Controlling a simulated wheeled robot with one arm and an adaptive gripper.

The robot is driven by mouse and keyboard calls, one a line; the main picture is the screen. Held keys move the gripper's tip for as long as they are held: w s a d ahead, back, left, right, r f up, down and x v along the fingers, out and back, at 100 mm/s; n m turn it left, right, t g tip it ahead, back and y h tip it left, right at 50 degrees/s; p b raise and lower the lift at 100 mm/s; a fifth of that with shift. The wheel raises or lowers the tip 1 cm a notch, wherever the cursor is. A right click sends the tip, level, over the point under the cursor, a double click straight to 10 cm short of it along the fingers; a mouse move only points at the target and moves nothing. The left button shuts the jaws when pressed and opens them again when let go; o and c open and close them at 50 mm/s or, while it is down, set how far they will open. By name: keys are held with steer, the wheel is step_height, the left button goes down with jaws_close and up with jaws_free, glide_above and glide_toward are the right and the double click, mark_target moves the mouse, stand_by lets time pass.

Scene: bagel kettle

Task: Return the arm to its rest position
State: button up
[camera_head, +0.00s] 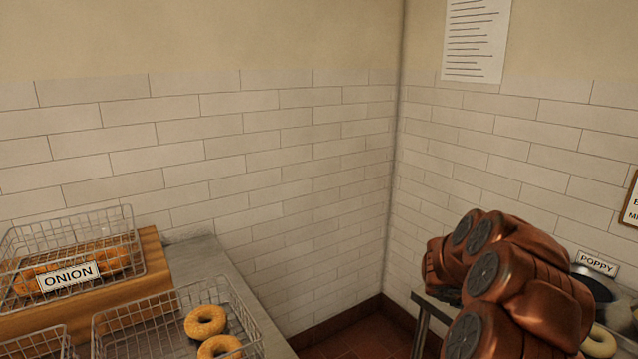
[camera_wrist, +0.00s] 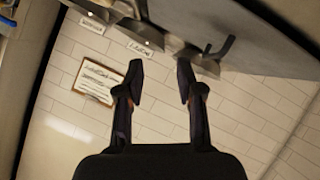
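My arm shows at the lower right of the head view as copper-coloured links with dark round caps, in front of the right-hand counter. My gripper is hidden in that view. In the wrist view my gripper (camera_wrist: 160,85) points toward a white tiled wall. Its two dark fingers stand well apart with nothing between them, so it is open and empty.
On the left, a metal counter (camera_head: 195,262) holds a wire basket labelled ONION (camera_head: 68,276) and another basket (camera_head: 150,338) with plain bagels (camera_head: 205,320). At the right are a POPPY sign (camera_head: 597,263) and a bowl (camera_head: 594,286). A framed notice (camera_wrist: 97,80) hangs on the wall.

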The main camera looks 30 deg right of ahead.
steer(key=w+a+r+n+t+y, duration=0.1)
steer(key=w+a+r+n+t, duration=0.1)
steer(key=w+a+r+t, duration=0.45)
steer(key=w+a+r+n+t+y, duration=0.1)
steer(key=w+a+n+t, duration=0.15)
steer(key=w+a, duration=0.75)
steer(key=w+a+r+n+t+y, duration=0.2)
steer(key=w+a+y, duration=0.15)
steer(key=a, duration=0.75)
steer(key=w+a+r+n+t+y, duration=0.1)
steer(key=w+a+n+y, duration=0.3)
steer(key=a, duration=0.8)
steer(key=s+a+f+n+g+y, duration=0.1)
steer(key=s+a+f+g+y, duration=0.15)
steer(key=s+a, duration=0.65)
steer(key=s+a+f+n+g+y, duration=0.2)
steer(key=s+a+g+y, duration=0.1)
steer(key=s+a, duration=0.55)
steer(key=s+d+f+g+h, duration=0.1)
steer(key=s+g, duration=0.2)
steer(key=s, duration=0.8)
steer(key=s+d+f+g+h, duration=0.1)
steer(key=s+g+h, duration=0.1)
steer(key=s, duration=1)
steer(key=shift+d+f+g, duration=0.25)
steer(key=shift+d+g, duration=0.1)
steer(key=shift+g, duration=0.5)
